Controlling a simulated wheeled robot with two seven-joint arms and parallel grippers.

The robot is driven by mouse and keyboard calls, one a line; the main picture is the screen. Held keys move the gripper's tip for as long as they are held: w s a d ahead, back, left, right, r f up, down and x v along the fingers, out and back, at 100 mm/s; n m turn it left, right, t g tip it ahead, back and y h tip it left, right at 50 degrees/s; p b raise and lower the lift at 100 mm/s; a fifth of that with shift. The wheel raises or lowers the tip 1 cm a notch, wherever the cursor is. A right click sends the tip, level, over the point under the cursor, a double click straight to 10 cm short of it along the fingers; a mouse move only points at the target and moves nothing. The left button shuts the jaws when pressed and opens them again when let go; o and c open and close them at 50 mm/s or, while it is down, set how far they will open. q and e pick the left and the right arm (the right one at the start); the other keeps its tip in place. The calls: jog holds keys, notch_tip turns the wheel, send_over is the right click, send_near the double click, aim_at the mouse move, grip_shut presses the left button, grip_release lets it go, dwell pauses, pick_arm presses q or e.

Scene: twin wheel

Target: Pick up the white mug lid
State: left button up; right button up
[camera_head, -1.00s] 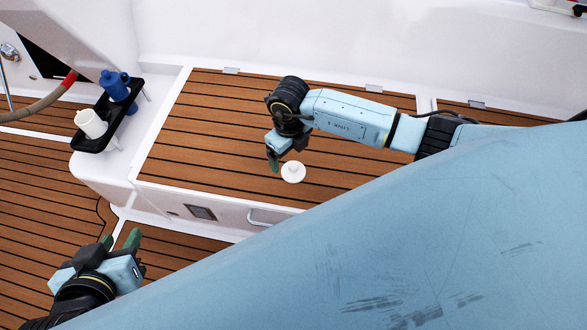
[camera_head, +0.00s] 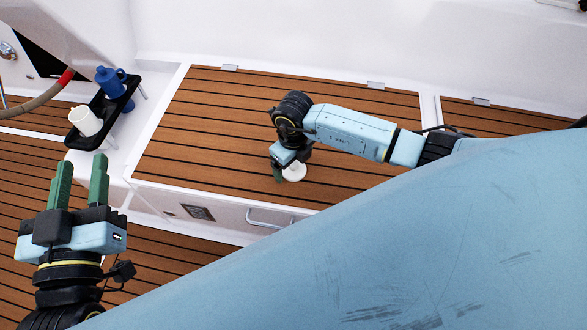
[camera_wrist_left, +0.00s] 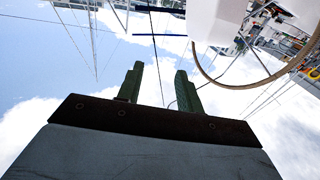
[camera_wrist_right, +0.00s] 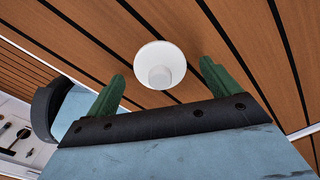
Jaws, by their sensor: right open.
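The white mug lid (camera_head: 294,172) lies on the slatted wooden top of the bench, partly hidden by my right gripper (camera_head: 281,177) in the head view. In the right wrist view the lid (camera_wrist_right: 160,66) is a round white disc with a raised knob. It sits just beyond and between the two green fingertips of my right gripper (camera_wrist_right: 162,80), which is open and empty. My left gripper (camera_head: 79,178) is raised at the lower left, its green fingers apart with nothing between them. It also shows in the left wrist view (camera_wrist_left: 159,78).
A white mug (camera_head: 86,121) and a blue mug (camera_head: 111,82) stand on a black tray (camera_head: 99,139) at the upper left. A red-tipped hose (camera_head: 42,99) hangs beside it. The wooden bench top (camera_head: 215,120) around the lid is clear.

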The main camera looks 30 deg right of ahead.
jog(key=shift+f, duration=0.35)
jog(key=c, duration=1.1)
jog(key=shift+o, duration=0.2)
jog(key=shift+r, duration=0.1)
